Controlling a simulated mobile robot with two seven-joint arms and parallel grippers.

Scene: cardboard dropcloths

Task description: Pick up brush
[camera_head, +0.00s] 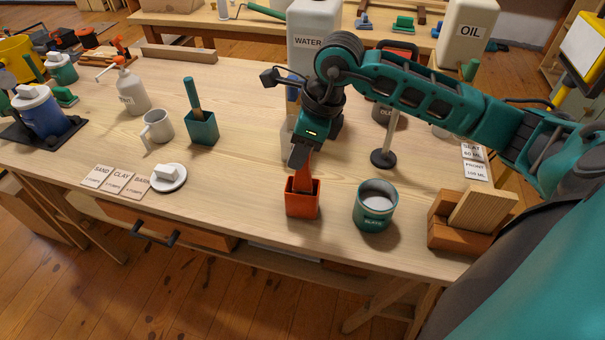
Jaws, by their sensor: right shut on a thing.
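My right gripper (299,157) reaches down over the front middle of the table. It is shut on the upper part of an orange-red brush (303,175). The brush stands upright, with its lower end inside a square orange holder (302,205). The holder walls hide the bristles. A second brush with a teal handle (190,91) stands in a dark green holder (202,130) further left, and no gripper is near it. My left gripper is not in view.
A teal tin of pale glaze (374,212) stands right of the orange holder, with wooden blocks (467,230) beyond. A white WATER container (312,28) stands behind my gripper. A white mug (157,128) and a round white lid (168,178) are left. The table front edge is close.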

